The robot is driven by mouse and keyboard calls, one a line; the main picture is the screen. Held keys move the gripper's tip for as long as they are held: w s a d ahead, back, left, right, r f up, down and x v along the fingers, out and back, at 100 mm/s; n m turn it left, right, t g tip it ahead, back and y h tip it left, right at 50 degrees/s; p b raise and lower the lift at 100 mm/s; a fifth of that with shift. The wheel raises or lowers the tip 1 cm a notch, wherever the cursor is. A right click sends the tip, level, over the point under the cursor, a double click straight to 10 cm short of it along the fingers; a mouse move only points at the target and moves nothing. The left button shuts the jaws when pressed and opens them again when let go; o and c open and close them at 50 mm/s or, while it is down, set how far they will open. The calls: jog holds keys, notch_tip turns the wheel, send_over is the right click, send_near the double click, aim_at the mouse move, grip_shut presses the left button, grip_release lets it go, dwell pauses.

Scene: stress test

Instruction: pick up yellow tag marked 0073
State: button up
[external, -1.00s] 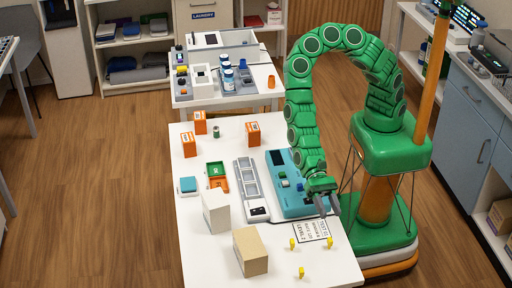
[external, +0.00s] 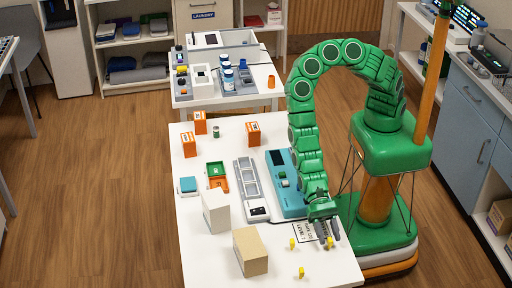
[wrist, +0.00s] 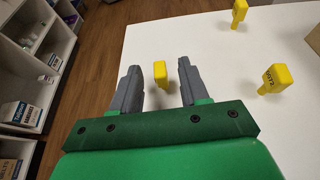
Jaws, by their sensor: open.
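Three small yellow tags stand on the white table. One tag (wrist: 161,73) shows between and beyond my fingertips in the wrist view; it is the right-hand tag (external: 330,243) in the external view, and I see no readable marking on it. A second tag (wrist: 272,80), to the right in the wrist view, bears dark digits that I cannot read surely; it is the left tag (external: 292,244) in the external view. The third tag (wrist: 239,13) is farther off, nearest the front in the external view (external: 301,272). My gripper (wrist: 158,72) is open and empty.
A beige box (external: 252,252) and a white box (external: 216,212) stand left of the tags. A printed sheet (external: 304,232) lies partly under my gripper. A teal device (external: 288,196) lies behind. The table (external: 335,272) is bare around the tags; its right edge is close.

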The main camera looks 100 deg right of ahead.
aim_at(331, 244)
jog(key=shift+x, duration=2.05)
jog(key=shift+r, duration=0.1)
grip_shut()
